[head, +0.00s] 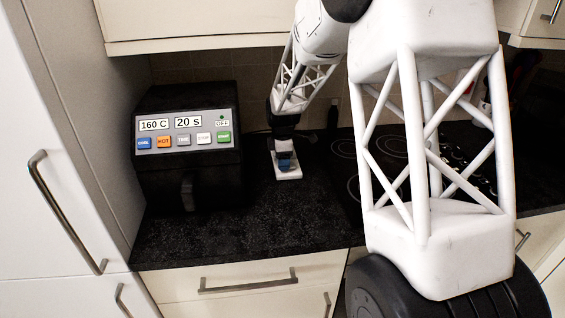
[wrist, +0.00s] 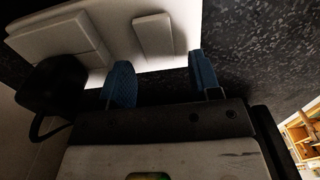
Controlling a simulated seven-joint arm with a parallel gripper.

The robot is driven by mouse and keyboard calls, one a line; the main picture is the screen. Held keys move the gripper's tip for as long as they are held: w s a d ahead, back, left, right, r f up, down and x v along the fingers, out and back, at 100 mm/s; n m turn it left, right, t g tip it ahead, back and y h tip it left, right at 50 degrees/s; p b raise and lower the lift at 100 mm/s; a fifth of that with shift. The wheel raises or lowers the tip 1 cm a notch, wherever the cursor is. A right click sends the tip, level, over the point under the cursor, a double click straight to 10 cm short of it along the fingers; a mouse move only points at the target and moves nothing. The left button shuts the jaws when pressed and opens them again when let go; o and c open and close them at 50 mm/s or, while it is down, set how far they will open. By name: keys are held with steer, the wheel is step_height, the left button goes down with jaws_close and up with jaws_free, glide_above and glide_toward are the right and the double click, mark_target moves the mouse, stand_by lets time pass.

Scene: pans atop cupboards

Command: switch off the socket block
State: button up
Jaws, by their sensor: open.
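The socket block (head: 290,176) is a white slab lying on the dark worktop, right of the black appliance. In the wrist view the white block (wrist: 200,20) fills the top, with a raised rectangular rocker (wrist: 153,35) and a larger raised plate (wrist: 60,40) to its left. My gripper (head: 285,163) is over the block in the head view and hides part of it. In the wrist view my gripper (wrist: 161,78) is open and empty, its two blue fingertips apart, with the rocker between and just beyond them. I cannot tell whether the fingertips touch the block, nor which way the rocker is tipped.
A black appliance (head: 190,185) with a button panel stands left of the block. A black object with a cable (wrist: 50,88) is beside the block in the wrist view. A hob (head: 345,170) lies to the right. The worktop in front (head: 250,225) is clear.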

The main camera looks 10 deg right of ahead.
steer(key=shift+f, duration=0.55)
steer(key=shift+c, duration=0.4)
steer(key=c, duration=0.8)
steer(key=shift+c, duration=0.2)
steer(key=shift+d+r+y, duration=0.1)
steer(key=shift+y, duration=0.3)
steer(key=shift+d+r+y, duration=0.1)
steer(key=shift+d+y, duration=0.1)
steer(key=shift+y, duration=0.9)
steer(key=o, duration=0.9)
